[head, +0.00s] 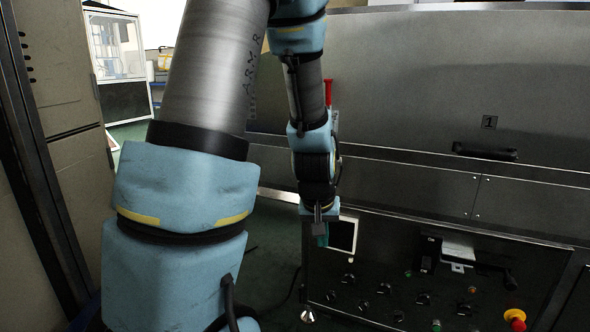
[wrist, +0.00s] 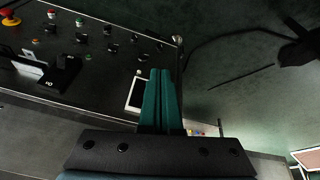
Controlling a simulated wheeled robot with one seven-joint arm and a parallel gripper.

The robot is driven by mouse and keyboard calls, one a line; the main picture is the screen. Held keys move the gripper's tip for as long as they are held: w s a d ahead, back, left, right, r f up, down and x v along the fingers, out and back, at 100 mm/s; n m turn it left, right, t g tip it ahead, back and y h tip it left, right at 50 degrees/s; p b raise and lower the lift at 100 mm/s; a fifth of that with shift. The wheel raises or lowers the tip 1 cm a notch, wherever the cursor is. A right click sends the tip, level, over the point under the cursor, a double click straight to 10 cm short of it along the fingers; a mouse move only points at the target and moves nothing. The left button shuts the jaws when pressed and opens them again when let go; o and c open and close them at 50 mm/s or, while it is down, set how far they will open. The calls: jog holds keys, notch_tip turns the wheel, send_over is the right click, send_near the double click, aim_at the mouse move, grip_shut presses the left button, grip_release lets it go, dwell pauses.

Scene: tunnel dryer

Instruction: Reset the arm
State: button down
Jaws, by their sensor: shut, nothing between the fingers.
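My gripper (head: 320,236) hangs at the end of my arm, pointing down, in front of the left end of the dryer's control panel. In the wrist view its two green fingers (wrist: 160,72) lie together, shut with nothing between them. My arm is bent, with its forearm hanging down near the dryer's left end. In the head view the fingers are small and partly hidden behind the wrist parts.
The steel dryer (head: 420,90) fills the right side, with a black handle (head: 485,152). Its control panel (head: 390,275) carries knobs, a small screen (head: 343,236) and a red emergency button (head: 515,316). A cabinet (head: 65,90) stands at left. A cable (wrist: 235,37) lies on the dark green floor.

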jog(key=s+a+r+n+g+y, duration=0.1)
jog(key=s+a+r, duration=0.1)
jog(key=s+a, duration=0.35)
jog(key=s+a+r+g, duration=0.1)
jog(key=s+a+r, duration=0.2)
jog(key=a, duration=0.5)
notch_tip(320, 180, up, 25)
jog(key=p, duration=2.5)
jog(key=shift+w+d+f+p, duration=0.15)
jog(key=shift+w+d+p, duration=0.05)
jog(key=shift+w+p, duration=0.15)
